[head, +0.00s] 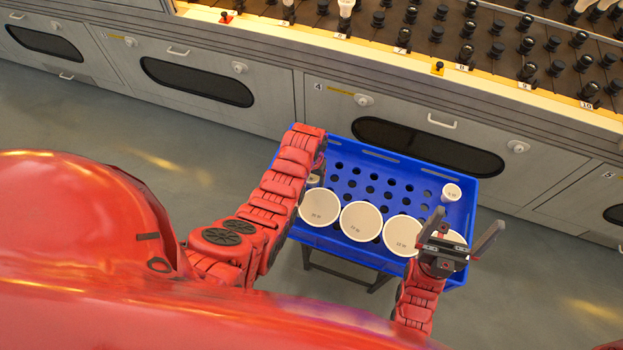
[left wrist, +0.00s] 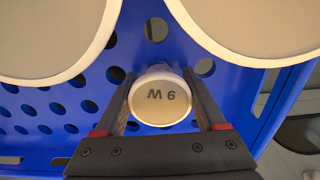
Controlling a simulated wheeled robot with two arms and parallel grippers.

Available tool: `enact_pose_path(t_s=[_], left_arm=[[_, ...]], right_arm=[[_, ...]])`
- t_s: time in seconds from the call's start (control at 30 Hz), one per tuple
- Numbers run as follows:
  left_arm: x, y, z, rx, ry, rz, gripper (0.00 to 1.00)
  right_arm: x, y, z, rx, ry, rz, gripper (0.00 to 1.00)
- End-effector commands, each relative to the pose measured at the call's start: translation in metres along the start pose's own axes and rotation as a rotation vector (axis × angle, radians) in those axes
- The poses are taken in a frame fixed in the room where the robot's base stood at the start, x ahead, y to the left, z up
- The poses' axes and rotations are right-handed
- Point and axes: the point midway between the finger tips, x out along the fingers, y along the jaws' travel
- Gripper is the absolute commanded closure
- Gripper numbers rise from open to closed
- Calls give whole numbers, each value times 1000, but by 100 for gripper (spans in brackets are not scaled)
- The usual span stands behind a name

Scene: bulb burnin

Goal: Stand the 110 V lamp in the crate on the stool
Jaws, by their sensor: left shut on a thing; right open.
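My left gripper (left wrist: 163,100) is shut on a small lamp (left wrist: 160,103) with a pale round face. Its label appears upside down, with a W and a digit that looks like 6 or 9; no 110 V marking is readable. In the head view this gripper (head: 318,170) is at the left end of the blue crate (head: 400,161), mostly hidden by my arm. The crate stands on a dark-legged stool (head: 345,275). Whether the held lamp touches the crate floor cannot be told. My right gripper (head: 461,232) is open and empty, above the crate's right front corner.
Large round-faced lamps (head: 361,221) line the crate's front side. Another small lamp (head: 452,192) stands near its right end. Several holes between are empty. Behind is a grey cabinet (head: 200,82) with a bench of dark sockets (head: 390,40), some holding lamps.

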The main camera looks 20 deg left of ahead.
Motion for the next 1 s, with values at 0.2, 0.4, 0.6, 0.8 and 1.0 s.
enact_pose_path(t_s=[0.2, 0.4, 0.6, 0.8, 1.0], left_arm=[[8, 0, 0, 0, -1, 0, 84], [9, 0, 0, 0, -1, 0, 11], [9, 0, 0, 0, 0, 0, 0], [6, 0, -1, 0, 2, 0, 0], [-15, 0, -2, 0, 6, 0, 0]], right_arm=[[-5, 0, 1, 0, 0, 0, 0], [-6, 0, 1, 0, 0, 0, 0], [-6, 0, 1, 0, 0, 0, 0], [-6, 0, 1, 0, 0, 0, 0], [-7, 0, 1, 0, 0, 0, 0]])
